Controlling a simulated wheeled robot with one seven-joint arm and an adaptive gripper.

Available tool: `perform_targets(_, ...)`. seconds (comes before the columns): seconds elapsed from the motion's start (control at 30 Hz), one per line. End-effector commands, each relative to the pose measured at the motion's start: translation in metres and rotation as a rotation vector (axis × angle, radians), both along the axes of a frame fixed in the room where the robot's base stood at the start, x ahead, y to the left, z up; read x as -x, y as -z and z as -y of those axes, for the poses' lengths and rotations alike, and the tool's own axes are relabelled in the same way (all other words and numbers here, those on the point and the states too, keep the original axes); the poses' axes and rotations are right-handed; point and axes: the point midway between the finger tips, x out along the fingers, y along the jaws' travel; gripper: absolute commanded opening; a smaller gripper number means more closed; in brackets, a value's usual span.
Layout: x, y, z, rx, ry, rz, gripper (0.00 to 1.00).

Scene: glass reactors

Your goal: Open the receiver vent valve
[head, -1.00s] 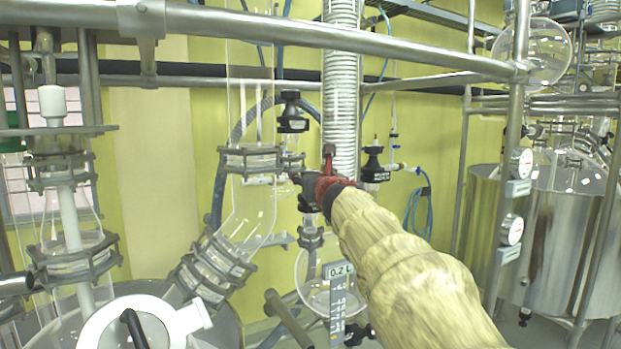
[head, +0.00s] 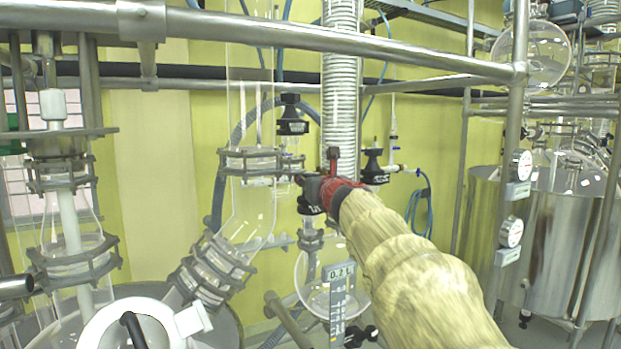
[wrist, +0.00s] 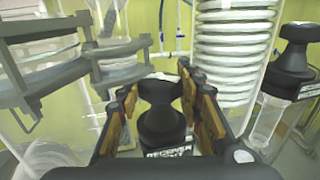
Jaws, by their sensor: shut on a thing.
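The receiver vent valve is a black knob (wrist: 165,128) whose label reads "RECEIVER" and, partly hidden, what looks like "VENT". It stands upright between the two fingers of my gripper (wrist: 165,98) in the wrist view. The fingers are shut on it from both sides. In the head view my gripper (head: 309,186) reaches in from the lower right, and the valve is mostly hidden behind it. Below it hangs the round glass receiver (head: 322,282) with a scale plate. I cannot tell how far the valve is turned.
Another black valve (head: 374,166) stands just right of my gripper, and one (head: 291,115) hangs above it. A glass coil column (head: 340,90) rises close behind. Clamped glass flanges (head: 250,160) are close on the left. A steel rail (head: 330,35) crosses above.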

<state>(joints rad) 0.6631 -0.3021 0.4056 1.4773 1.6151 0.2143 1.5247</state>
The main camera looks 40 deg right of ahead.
Motion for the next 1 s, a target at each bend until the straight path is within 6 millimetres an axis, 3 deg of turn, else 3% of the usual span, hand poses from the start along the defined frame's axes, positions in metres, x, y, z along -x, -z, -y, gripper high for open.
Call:
perform_targets(0.63,0.0007,-0.0031,0.0031,-0.003,-0.480,-0.001,0.14)
perform_targets(1.0,0.0003,-0.0028,0.0011,0.000,-0.660,0.000,0.14)
